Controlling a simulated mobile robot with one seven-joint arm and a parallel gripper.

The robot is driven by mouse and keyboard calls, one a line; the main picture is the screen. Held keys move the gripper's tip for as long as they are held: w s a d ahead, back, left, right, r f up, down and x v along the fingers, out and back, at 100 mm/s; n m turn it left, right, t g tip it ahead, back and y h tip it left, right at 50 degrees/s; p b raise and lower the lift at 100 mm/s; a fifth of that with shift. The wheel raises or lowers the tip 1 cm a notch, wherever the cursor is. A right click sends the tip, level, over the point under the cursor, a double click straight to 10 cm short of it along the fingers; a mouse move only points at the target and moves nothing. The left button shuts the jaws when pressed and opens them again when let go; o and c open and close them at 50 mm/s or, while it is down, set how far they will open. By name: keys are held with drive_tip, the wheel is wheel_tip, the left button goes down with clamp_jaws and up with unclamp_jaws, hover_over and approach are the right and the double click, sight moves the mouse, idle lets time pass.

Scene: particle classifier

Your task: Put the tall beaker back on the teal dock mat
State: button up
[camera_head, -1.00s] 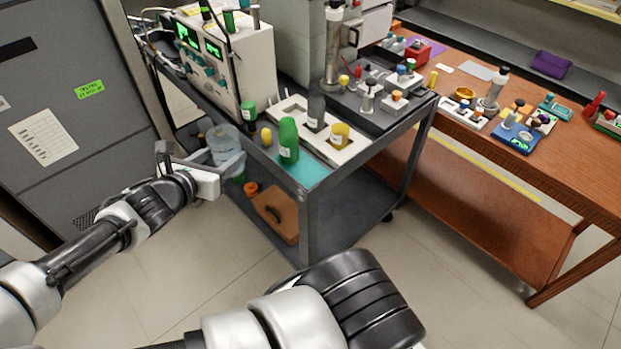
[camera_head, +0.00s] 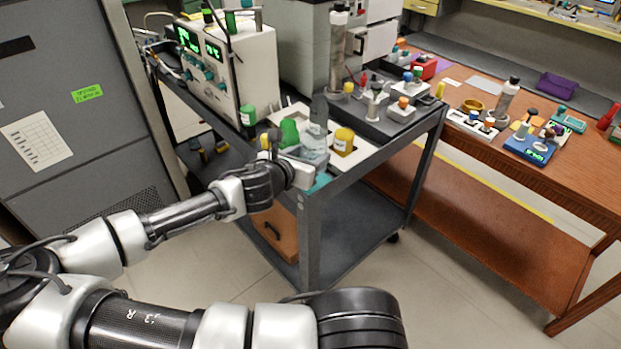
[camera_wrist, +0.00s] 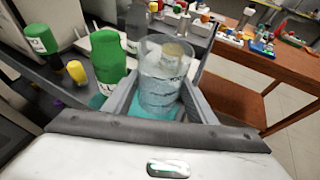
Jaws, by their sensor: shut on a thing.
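The tall beaker (camera_head: 315,143) is clear, with a pale blue tint. My gripper (camera_head: 306,158) is shut on it at the front corner of the cart. In the wrist view the beaker (camera_wrist: 162,65) stands nearly upright between the two fingers of my gripper (camera_wrist: 161,92). The teal dock mat (camera_head: 321,181) shows partly past my gripper; in the wrist view the mat (camera_wrist: 143,128) lies below and behind the beaker. I cannot tell whether the beaker's base touches it. My gripper hides much of the mat in the head view.
A green bottle (camera_head: 289,131) stands close left of the beaker. A green-capped bottle (camera_head: 248,115) is farther left. The cart's front edge is near.

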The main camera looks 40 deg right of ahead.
drive_tip(key=shift+f+b, duration=0.65)
drive_tip(key=shift+f, duration=2.05)
drive_tip(key=shift+f, duration=0.15)
drive_tip(key=o, duration=1)
drive_tip(key=shift+o, duration=0.2)
